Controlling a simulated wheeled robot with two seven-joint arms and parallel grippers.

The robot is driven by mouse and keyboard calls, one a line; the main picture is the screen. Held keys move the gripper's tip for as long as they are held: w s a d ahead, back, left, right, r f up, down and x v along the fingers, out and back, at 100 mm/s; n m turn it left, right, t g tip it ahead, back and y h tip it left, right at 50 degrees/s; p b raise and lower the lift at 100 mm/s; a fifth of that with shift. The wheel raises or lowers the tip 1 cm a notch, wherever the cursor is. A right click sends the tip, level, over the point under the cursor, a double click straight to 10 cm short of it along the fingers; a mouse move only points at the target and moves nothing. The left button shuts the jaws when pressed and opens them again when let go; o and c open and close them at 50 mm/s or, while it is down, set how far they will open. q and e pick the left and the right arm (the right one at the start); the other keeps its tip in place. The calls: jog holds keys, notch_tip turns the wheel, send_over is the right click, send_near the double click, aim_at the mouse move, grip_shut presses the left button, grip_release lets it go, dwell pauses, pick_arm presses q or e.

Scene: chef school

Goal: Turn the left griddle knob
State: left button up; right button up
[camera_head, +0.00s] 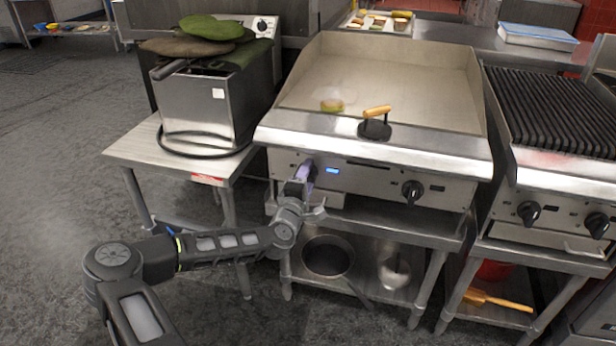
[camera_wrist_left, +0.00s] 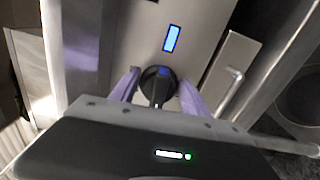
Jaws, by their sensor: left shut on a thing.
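The griddle (camera_head: 385,85) stands on a steel stand, with its front panel facing me. Its left knob is hidden behind my gripper in the head view. In the left wrist view the black left knob (camera_wrist_left: 158,86) sits between the two purple-grey fingers. My left gripper (camera_head: 305,172) is at the left part of the front panel; in the wrist view its fingertips (camera_wrist_left: 158,84) are on both sides of the knob, shut on it. The right griddle knob (camera_head: 412,191) is black and untouched. A small blue display (camera_head: 332,170) is lit beside the left knob. My right gripper is not in view.
A steel side table (camera_head: 150,150) with a fryer (camera_head: 210,105) stands left of the griddle. A grill (camera_head: 555,105) with its own knobs stands to the right. A press with a wooden handle (camera_head: 376,112) and a food piece (camera_head: 332,105) lie on the griddle. A pan (camera_head: 328,256) is on the shelf below.

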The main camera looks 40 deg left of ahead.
pick_arm(q)
jog(key=m, duration=0.5)
jog(key=shift+f, duration=0.15)
jog(key=m+b, duration=0.1)
jog(key=m, duration=0.1)
jog(key=shift+f+m, duration=0.1)
jog(key=shift+m, duration=0.3)
jog(key=shift+f+m+b, duration=0.1)
jog(key=shift+m+b, duration=0.55)
jog(key=shift+m, duration=0.25)
jog(key=m+b, duration=0.2)
jog(key=shift+a+f+m, duration=0.1)
jog(key=shift+f+m, duration=0.05)
jog(key=shift+m, duration=0.15)
jog(key=m+b, duration=0.4)
jog(key=shift+s+a, duration=0.15)
jog(key=shift+a+m+b, duration=0.1)
jog(key=shift+m+b, duration=0.9)
jog(key=shift+m, duration=0.3)
jog(key=o, duration=1.1)
jog(key=shift+c, duration=0.2)
